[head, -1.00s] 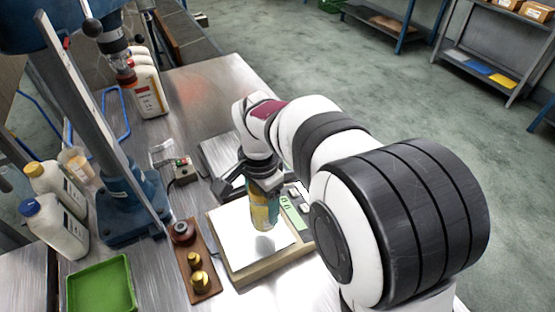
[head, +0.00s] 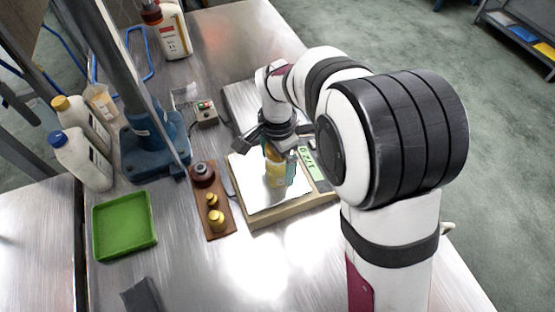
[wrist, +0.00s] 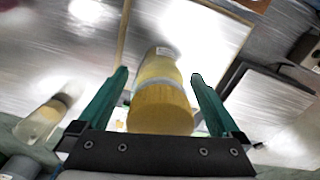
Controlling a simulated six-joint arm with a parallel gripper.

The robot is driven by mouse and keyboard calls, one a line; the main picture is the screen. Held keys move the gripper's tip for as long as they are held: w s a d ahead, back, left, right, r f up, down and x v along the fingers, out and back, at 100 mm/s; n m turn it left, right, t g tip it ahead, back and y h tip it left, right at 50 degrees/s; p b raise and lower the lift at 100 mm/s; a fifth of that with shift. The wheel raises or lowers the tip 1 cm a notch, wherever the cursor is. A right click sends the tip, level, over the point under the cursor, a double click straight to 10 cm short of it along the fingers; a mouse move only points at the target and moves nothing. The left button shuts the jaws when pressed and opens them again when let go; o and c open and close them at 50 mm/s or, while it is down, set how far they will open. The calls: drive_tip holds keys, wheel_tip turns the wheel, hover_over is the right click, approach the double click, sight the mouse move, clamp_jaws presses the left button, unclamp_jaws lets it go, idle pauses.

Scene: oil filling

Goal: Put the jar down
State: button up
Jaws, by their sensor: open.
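The yellow jar (head: 274,172) stands on the bright square plate of the scale (head: 258,222), whose green display faces right. In the wrist view the jar (wrist: 160,97) lies between the two teal fingers of my gripper (wrist: 159,76), with a gap on each side. In the head view my gripper (head: 280,174) is over the scale, open around the jar. The fingers and wrist hide part of the jar's upper end there.
A brown board (head: 219,231) with brass weights (head: 216,219) is left of the scale. A green tray (head: 125,227) lies farther left. A small button box (head: 204,113) and a blue stand (head: 155,150) are behind.

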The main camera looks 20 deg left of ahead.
wheel_tip(320, 180, up, 12)
drive_tip(key=shift+r, duration=0.2)
drive_tip(key=s+d+y, duration=0.1)
drive_tip(key=s+d, duration=0.5)
drive_tip(key=d, duration=0.3)
drive_tip(key=s+d, duration=0.5)
drive_tip(key=d, duration=0.5)
drive_tip(key=s+d+f, duration=0.3)
drive_tip(key=s, duration=0.5)
drive_tip(key=shift+n+y, duration=0.4)
idle(1.8)
